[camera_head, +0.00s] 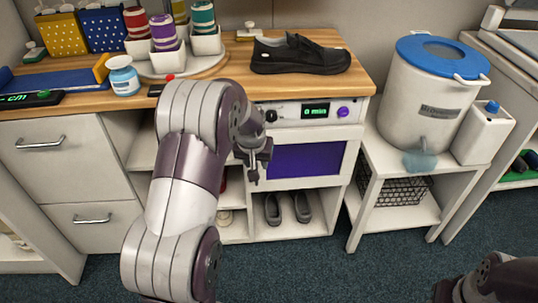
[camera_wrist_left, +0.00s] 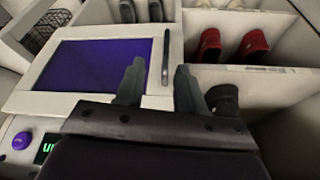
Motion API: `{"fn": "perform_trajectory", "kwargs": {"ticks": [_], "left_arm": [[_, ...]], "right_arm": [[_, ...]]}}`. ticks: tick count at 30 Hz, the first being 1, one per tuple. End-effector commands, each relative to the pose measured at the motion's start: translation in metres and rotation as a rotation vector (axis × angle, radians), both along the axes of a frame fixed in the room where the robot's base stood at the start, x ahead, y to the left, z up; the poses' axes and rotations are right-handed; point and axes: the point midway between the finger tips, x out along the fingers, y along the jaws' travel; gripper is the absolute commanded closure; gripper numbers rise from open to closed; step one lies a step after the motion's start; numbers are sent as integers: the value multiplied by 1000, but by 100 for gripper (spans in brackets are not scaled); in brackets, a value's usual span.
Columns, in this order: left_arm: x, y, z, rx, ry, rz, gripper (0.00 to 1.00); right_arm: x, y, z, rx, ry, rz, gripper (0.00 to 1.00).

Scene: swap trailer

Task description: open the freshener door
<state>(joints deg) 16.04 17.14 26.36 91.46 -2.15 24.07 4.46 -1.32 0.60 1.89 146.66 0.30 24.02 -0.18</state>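The freshener is a white unit under the wooden counter, with a control panel (camera_head: 315,110) reading "0 min" and a purple knob. Its door (camera_head: 305,160) has a white frame and purple window and looks closed. The door also shows in the left wrist view (camera_wrist_left: 95,62), with a dark bar handle (camera_wrist_left: 166,55) along one edge. My left gripper (camera_head: 258,172) is at the door's left edge; in the left wrist view its fingers (camera_wrist_left: 160,68) are apart, with the handle appearing between the tips. Contact cannot be told. Part of my right arm shows at bottom right, its gripper out of view.
A black shoe (camera_head: 300,54) sits on the counter above the freshener. Grey shoes (camera_head: 288,207) stand in the cubby below the door. A side table (camera_head: 385,158) with a blue-lidded bin (camera_head: 425,95) stands to the right. The carpet in front is clear.

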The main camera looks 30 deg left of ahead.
Motion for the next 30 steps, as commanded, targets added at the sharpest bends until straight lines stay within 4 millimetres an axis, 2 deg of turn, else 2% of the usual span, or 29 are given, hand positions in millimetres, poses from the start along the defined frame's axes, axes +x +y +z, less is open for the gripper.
{"fn": "perform_trajectory", "kwargs": {"ticks": [1,3,13,18,22,29,30], "left_arm": [[7,10,5,3,-10,18,62],[15,18,-2,6,-20,29,62],[43,28,-80,7,-22,29,62],[55,32,-105,7,-25,28,62],[59,33,-112,8,-26,28,62],[59,33,-112,8,-26,28,62],[59,33,-112,8,-26,28,65]], "right_arm": [[0,0,9,0,1,0,57],[0,0,5,0,1,0,57],[0,0,-24,0,1,0,57],[0,0,-31,0,1,0,57],[0,0,-33,0,1,0,57],[0,0,-32,0,1,0,57],[0,0,-32,0,1,0,57]]}}
